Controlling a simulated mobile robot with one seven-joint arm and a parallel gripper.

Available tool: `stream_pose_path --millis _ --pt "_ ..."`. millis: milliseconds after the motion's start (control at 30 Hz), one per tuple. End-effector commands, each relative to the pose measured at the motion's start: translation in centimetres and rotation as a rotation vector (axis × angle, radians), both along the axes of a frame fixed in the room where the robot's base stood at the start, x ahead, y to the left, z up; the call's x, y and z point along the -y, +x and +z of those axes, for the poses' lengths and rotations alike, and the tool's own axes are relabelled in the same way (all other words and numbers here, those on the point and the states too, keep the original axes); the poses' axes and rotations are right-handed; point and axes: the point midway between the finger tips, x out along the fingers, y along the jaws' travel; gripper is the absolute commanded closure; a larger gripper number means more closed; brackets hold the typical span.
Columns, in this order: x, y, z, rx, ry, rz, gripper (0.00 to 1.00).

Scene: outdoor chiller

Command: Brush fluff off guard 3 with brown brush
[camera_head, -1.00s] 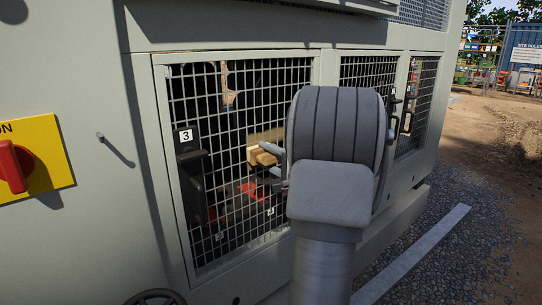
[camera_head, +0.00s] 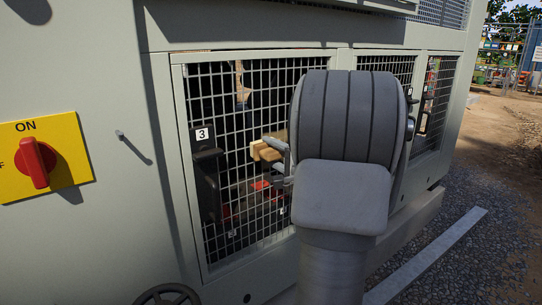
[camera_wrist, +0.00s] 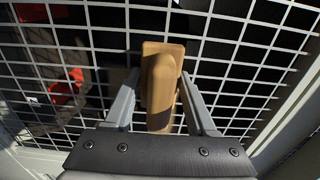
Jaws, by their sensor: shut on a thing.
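My gripper (camera_wrist: 158,112) is shut on the brown brush (camera_wrist: 161,75), whose tan block shows between the two fingers in the wrist view. In the head view the brush (camera_head: 266,149) sticks out to the left of my gripper (camera_head: 279,160), close to the wire mesh panel (camera_head: 225,95). I cannot tell whether it touches the mesh. Guard 3 carries a white label "3" (camera_head: 202,134) on a dark part at the left of the panel. My arm hides the panel's right part. No fluff can be made out clearly.
A yellow plate with a red ON switch (camera_head: 38,163) is on the cabinet at the left. A handwheel (camera_head: 167,295) is at the bottom. More mesh panels (camera_head: 436,100) are to the right. Gravel ground (camera_head: 490,250) lies open at the right.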

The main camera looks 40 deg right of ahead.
Motion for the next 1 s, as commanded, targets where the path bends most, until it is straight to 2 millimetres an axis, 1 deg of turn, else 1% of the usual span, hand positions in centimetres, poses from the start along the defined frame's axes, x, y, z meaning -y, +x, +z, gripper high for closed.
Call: stream_pose_path --millis 33,133,400,633,667,1000 --pt "0.0 0.1 0.2 0.002 -0.002 0.002 0.87" --pt "0.6 0.1 0.1 0.002 -0.002 0.001 0.87" --pt "3.0 -0.1 0.1 0.003 -0.001 -0.001 0.87" --pt "3.8 -0.1 0.2 0.003 -0.001 0.002 0.87" --pt "3.9 -0.1 0.2 0.003 -0.001 0.001 0.95" --pt "6.7 -0.6 0.2 0.002 -0.001 0.000 0.95"
